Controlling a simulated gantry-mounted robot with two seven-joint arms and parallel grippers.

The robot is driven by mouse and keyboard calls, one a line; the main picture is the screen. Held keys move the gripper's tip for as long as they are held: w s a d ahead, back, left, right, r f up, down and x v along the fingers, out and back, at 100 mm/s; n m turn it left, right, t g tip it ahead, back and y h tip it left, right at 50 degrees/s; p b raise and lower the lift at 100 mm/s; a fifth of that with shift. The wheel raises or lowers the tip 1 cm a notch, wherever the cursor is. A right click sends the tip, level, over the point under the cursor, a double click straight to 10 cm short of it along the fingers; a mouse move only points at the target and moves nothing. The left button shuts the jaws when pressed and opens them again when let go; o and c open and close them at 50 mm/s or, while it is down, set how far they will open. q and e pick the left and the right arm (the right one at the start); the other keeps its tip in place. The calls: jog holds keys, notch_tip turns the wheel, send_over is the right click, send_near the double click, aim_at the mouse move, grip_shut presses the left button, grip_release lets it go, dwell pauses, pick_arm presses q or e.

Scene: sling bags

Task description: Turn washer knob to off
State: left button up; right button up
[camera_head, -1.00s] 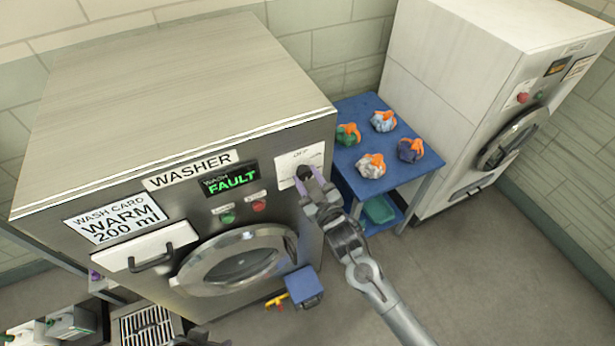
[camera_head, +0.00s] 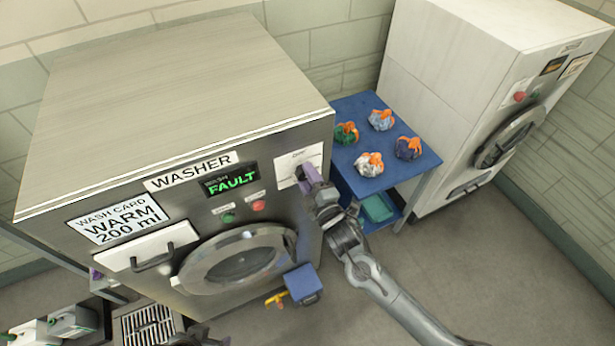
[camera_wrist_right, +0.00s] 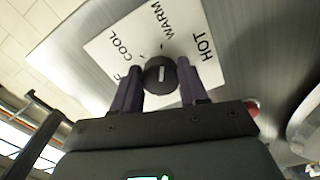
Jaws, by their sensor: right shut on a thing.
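The washer (camera_head: 120,255) stands at the left, its display reading FAULT. Its dark round knob (camera_wrist_right: 160,74) sits on a white dial plate (camera_wrist_right: 112,45), which shows at the upper right of the washer front in the head view (camera_head: 288,166). COOL, WARM and HOT are readable on the plate; the OFF label is partly hidden by a finger. The knob has a pale pointer line. My right gripper (camera_wrist_right: 161,82) is shut on the knob, one purple finger on each side; in the head view (camera_head: 308,178) it hides the knob. A dark part at the bottom edge may be my left gripper.
Green (camera_head: 228,217) and red (camera_head: 258,206) buttons sit left of the dial, above the round door (camera_head: 283,240). A blue table (camera_head: 400,178) with several bundles stands to the right, beside a white machine (camera_head: 440,120). A blue box (camera_head: 302,283) is below the door.

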jog(key=n, duration=0.8)
jog(key=n+p, duration=0.1)
jog(key=n, duration=0.6)
jog(key=n+p, duration=0.1)
jog(key=n, duration=0.7)
jog(key=shift+s+a+r+n, duration=0.15)
jog(key=shift+a+r+n, duration=0.1)
jog(key=shift+n, duration=0.65)
jog(key=o, duration=1.1)
jog(key=shift+c, duration=0.2)
